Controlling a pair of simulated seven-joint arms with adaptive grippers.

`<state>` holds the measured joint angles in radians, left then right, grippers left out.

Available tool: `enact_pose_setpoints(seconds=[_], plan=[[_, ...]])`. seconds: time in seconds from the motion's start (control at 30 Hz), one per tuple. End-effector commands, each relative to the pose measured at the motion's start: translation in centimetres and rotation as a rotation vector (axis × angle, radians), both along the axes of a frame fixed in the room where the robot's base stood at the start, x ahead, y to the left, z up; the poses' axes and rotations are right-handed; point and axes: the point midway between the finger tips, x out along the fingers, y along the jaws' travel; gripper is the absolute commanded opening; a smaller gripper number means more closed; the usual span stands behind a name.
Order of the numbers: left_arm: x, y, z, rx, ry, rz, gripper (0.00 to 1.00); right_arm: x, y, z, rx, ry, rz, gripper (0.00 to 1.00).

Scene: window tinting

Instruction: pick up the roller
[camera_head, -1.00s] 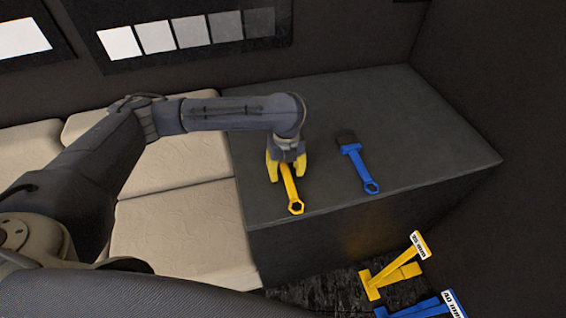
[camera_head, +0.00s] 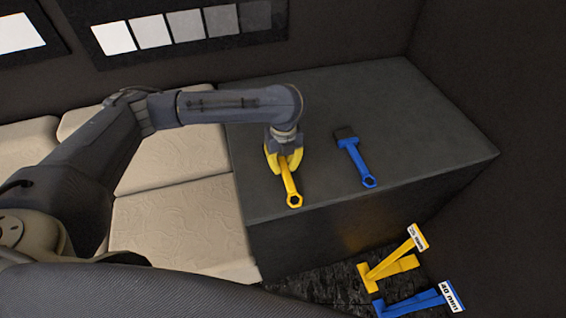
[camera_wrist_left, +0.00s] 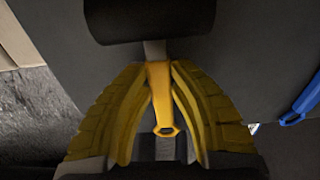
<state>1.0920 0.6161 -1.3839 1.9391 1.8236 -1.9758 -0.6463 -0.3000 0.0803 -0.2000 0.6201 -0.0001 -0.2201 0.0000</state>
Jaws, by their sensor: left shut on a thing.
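The roller (camera_head: 291,188) has a yellow handle with a ring at its end, over the dark box top near its front edge. In the left wrist view its thick black cylinder (camera_wrist_left: 150,18) shows at the top, with the yellow handle running down from it. My left gripper (camera_head: 283,162) has yellow fingers closed on both sides of the handle. The gripper hides the roller's black head in the head view. I cannot tell whether the roller touches the box top. My right gripper is not in view.
A blue-handled tool (camera_head: 356,160) with a black head lies on the dark box (camera_head: 400,105), right of the roller. A yellow tool (camera_head: 394,264) and a blue tool (camera_head: 422,300) with white labels lie low at the right. Cream seats (camera_head: 175,180) adjoin the box's left side.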

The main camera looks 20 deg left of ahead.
Motion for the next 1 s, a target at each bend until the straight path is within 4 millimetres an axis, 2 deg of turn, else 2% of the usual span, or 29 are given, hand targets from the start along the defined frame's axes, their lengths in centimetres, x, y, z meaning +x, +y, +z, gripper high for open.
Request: enact_pose_setpoints(seconds=[0.27, 0.7, 1.0], plan=[[0.2, 0.0, 3.2, 0.0, -0.006, -0.001, 0.0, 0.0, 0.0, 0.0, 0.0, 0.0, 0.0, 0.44], [0.1, 0.0, 12.5, 0.0, -0.005, -0.001, 0.0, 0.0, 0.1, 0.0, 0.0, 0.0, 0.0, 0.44], [0.0, 0.0, 17.1, 0.0, -0.004, -0.001, 0.0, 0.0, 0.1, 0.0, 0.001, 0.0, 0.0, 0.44]])
